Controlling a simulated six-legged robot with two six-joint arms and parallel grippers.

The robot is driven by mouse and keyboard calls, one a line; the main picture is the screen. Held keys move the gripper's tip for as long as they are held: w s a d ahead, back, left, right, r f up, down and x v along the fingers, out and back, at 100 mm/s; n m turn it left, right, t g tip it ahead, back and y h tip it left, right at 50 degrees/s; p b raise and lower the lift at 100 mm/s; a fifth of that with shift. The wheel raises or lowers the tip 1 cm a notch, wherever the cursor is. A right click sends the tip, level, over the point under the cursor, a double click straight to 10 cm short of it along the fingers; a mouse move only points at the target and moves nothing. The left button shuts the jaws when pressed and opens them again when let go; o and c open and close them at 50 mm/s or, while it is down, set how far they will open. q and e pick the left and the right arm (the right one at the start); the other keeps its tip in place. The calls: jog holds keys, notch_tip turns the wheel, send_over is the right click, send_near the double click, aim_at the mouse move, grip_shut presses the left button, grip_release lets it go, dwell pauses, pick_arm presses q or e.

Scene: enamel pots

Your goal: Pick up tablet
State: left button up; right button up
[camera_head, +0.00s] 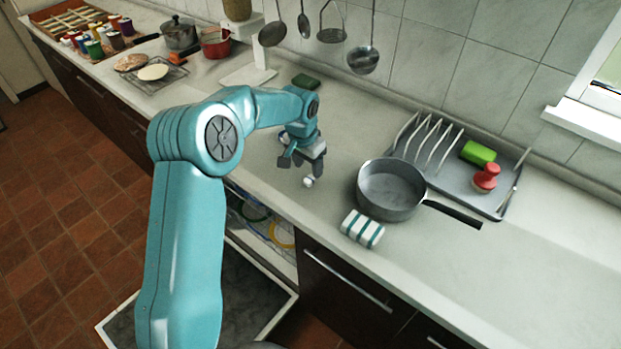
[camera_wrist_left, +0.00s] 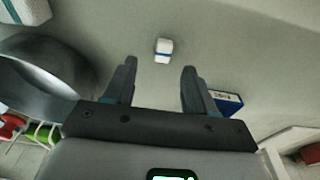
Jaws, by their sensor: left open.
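A small white tablet (camera_head: 308,181) lies on the pale worktop near its front edge, just below my left gripper in the head view. In the left wrist view the tablet (camera_wrist_left: 164,46) shows a blue band and lies beyond the fingertips, roughly in line with the gap between them. My left gripper (camera_head: 301,163) is open and points down over the worktop. Its two dark fingers, also in the left wrist view (camera_wrist_left: 160,78), are apart with nothing between them. The tablet looks apart from both fingers. My right gripper is not in view.
A grey pan (camera_head: 391,192) and a striped cloth (camera_head: 362,229) stand right of the tablet, with a dish rack (camera_head: 460,188) behind. A blue box (camera_wrist_left: 226,102) shows beside one finger in the wrist view. Below the worktop, an open dishwasher (camera_head: 262,250) shows racks.

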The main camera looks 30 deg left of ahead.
aim_at(309, 179)
pick_arm(q)
jog(key=f, duration=0.1)
jog(key=f+p, duration=0.1)
jog(key=f, duration=0.2)
jog(key=shift+w+a+f+p, duration=0.25)
jog(key=shift+w+f+p, duration=0.1)
jog(key=shift+w, duration=0.05)
jog(key=shift+f, duration=0.45)
jog(key=shift+w, duration=0.1)
grip_shut()
